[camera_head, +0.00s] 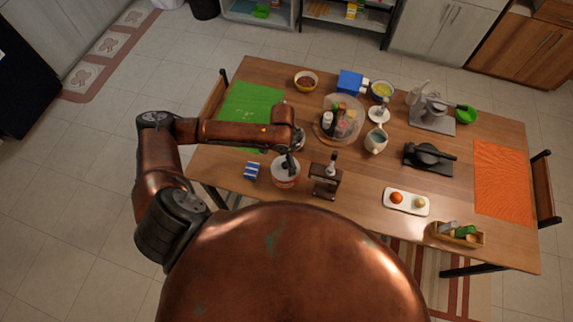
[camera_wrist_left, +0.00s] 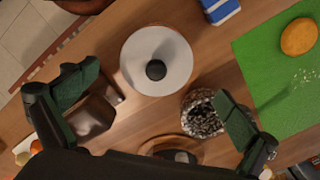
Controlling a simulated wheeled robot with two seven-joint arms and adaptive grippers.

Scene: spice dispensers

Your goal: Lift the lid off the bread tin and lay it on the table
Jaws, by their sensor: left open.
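The bread tin (camera_head: 285,182) is a round, reddish-sided container near the table's front edge. Its white round lid (camera_wrist_left: 140,75) with a black knob (camera_wrist_left: 156,69) sits on top, and the lid hides most of the tin in the left wrist view. My left gripper (camera_head: 290,160) is above the lid in the head view and partly covers it. In the left wrist view my left gripper (camera_wrist_left: 156,100) is open, with its two dark green finger pads wide apart and nothing between them. The knob lies ahead of the gap between the fingers. My right gripper is not in view.
A blue-and-white packet (camera_head: 252,170) lies left of the tin and a brown stand (camera_head: 325,182) stands right of it. A green mat (camera_head: 250,108) lies behind left. A speckled jar (camera_wrist_left: 202,112) is near one finger. Bare table shows around the white tray (camera_head: 405,210).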

